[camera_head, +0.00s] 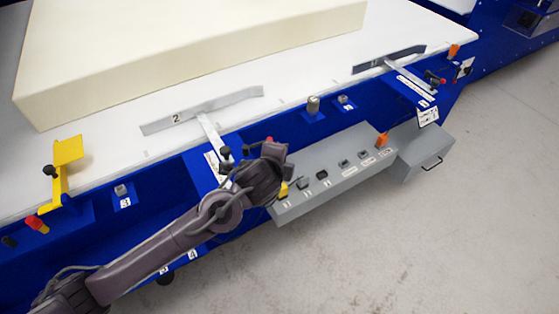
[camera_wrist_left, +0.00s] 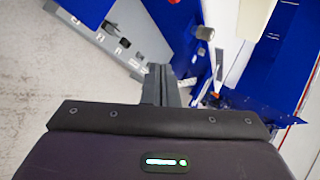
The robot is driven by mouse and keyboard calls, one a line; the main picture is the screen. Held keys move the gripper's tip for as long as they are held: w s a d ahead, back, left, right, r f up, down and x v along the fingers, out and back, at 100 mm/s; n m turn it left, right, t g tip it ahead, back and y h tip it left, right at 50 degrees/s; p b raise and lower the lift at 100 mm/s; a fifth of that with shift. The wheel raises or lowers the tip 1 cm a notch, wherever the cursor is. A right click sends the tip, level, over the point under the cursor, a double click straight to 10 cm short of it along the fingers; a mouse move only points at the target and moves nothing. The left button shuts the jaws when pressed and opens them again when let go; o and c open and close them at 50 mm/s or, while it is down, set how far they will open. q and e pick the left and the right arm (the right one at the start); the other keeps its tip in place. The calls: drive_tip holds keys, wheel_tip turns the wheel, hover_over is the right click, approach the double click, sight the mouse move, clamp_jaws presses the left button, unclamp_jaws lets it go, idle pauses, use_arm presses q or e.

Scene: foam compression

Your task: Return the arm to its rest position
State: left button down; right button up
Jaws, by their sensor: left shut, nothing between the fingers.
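My left arm reaches in from the lower left of the head view. Its gripper (camera_head: 276,152) is over the machine's blue front side, near the left end of the grey control box (camera_head: 335,172). In the left wrist view the gripper fingers (camera_wrist_left: 161,84) are shut together with nothing between them. The fingertips in the head view are partly hidden by the wrist, and I cannot tell whether they touch anything. My right gripper is in neither view.
A large cream foam block (camera_head: 190,45) lies on the white table (camera_head: 115,150). Metal lever 2 (camera_head: 205,108), another metal lever (camera_head: 390,60) and a yellow bracket (camera_head: 65,160) stand along the blue edge. A grey drawer box (camera_head: 422,150) sticks out at right. The concrete floor (camera_head: 430,240) is clear.

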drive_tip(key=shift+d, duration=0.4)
use_arm(q)
drive_tip(key=s+a+f+n+g+y, duration=0.1)
drive_tip(key=s+a+f+n+g, duration=0.15)
drive_tip(key=s+a+n, duration=0.8)
drive_tip(key=s+a+f+n+g+y, duration=0.15)
drive_tip(key=s+a+n+g, duration=0.25)
drive_tip(key=s+a+n, duration=0.7)
drive_tip(key=s+d+f+m+g, duration=0.1)
drive_tip(key=s+f+m, duration=0.2)
drive_tip(key=f, duration=2.9)
drive_tip(key=s+a+f+g, duration=0.1)
drive_tip(key=s+a+f, duration=0.2)
drive_tip(key=s+f, duration=1.3)
drive_tip(key=s, duration=0.3)
drive_tip(key=shift+a, duration=0.15)
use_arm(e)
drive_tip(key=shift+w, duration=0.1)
